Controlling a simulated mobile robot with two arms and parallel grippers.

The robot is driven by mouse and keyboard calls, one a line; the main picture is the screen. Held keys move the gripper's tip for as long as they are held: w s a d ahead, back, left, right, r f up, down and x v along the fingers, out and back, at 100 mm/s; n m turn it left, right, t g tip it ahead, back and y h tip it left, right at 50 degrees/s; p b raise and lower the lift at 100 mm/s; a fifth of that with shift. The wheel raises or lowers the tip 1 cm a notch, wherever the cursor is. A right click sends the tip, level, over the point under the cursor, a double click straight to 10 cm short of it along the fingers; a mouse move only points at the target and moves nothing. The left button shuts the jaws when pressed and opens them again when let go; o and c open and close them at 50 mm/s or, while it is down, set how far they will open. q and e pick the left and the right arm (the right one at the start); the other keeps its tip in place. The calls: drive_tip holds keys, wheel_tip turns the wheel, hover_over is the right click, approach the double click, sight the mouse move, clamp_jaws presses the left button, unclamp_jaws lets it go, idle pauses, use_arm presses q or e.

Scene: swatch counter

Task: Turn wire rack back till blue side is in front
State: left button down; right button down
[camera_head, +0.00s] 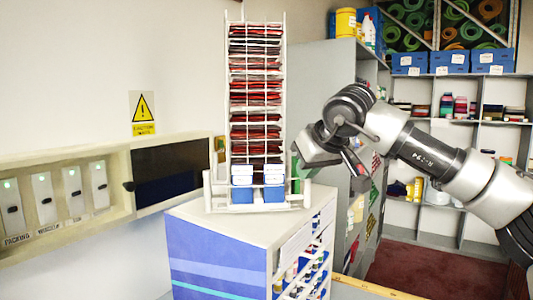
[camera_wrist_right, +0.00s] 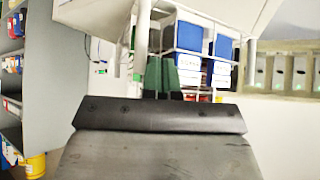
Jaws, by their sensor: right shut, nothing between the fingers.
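The wire rack (camera_head: 257,95) stands upright on the counter in the head view. Its front holds rows of red and dark swatches, with white-and-blue boxes (camera_head: 257,185) at the bottom. My right gripper (camera_head: 304,160) is shut and empty at the rack's lower right side. A little green shows there, partly hidden by the gripper. In the right wrist view, my gripper (camera_wrist_right: 160,116) is shut in front of the rack's rods, green pieces (camera_wrist_right: 160,74) and the boxes (camera_wrist_right: 188,37). I cannot tell whether it touches the rack. No blue swatch side shows. My left gripper is not in view.
The counter top (camera_head: 210,225) is mostly bare in front of the rack. A grey cabinet (camera_head: 320,75) stands close behind at right. A wall panel with switches (camera_head: 70,190) and a warning sign (camera_head: 143,112) are at left.

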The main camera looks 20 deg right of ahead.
idle(0.3)
drive_tip(key=shift+w+d+p, duration=0.25)
drive_tip(key=shift+d+p, duration=0.05)
drive_tip(key=shift+d, duration=0.2)
drive_tip(key=shift+w+d+p, duration=0.25)
drive_tip(key=shift+d+p, duration=0.05)
drive_tip(key=shift+d, duration=0.2)
drive_tip(key=shift+w+d+p, duration=0.6)
drive_tip(key=shift+d+p, duration=0.15)
drive_tip(key=shift+d, duration=0.2)
